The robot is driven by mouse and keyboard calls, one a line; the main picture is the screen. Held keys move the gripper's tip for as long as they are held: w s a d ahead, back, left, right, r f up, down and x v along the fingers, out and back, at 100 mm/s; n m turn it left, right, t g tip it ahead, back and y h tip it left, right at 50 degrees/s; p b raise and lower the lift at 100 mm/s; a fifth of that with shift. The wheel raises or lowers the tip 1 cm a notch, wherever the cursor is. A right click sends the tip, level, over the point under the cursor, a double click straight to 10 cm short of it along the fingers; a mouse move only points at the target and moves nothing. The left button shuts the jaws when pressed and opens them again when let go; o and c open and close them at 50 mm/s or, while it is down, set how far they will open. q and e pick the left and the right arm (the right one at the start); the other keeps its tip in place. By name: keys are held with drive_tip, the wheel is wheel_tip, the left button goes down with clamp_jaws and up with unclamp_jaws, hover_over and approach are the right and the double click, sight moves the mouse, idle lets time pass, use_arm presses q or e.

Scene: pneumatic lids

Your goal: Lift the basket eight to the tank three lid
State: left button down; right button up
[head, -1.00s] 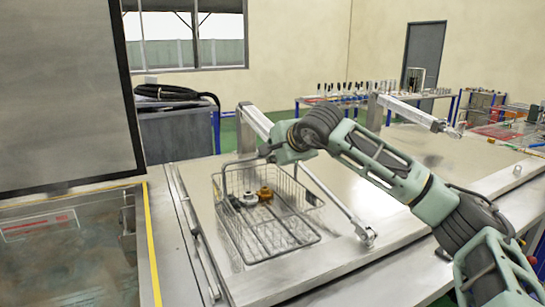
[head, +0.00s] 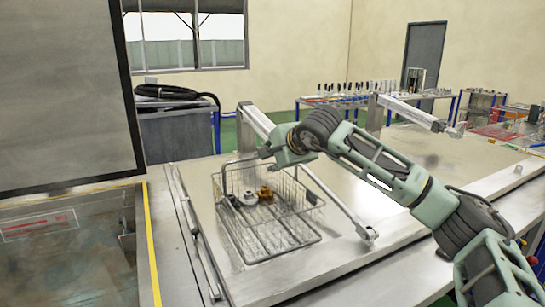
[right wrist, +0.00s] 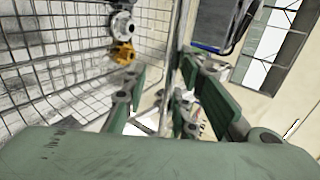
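The wire basket (head: 283,243) stands on a flat closed metal lid (head: 352,262), just right of the open tank. Inside it are a white-and-dark round part (head: 249,198) and a brass-coloured part (head: 265,193). Which numbered tank this lid covers cannot be read. My left gripper is not in view.
An open tank (head: 70,250) with a yellow edge lies at the left, its large grey lid (head: 65,90) raised. Lid arms (head: 340,203) flank the basket on the right. A bench with a black hose (head: 175,93) and a tool table (head: 350,98) stand behind.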

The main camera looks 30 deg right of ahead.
drive_tip(key=d+v, duration=0.1)
drive_tip(key=v, duration=1.1)
wheel_tip(320, 180, up, 12)
drive_tip(key=p, duration=1)
drive_tip(key=shift+a, duration=0.5)
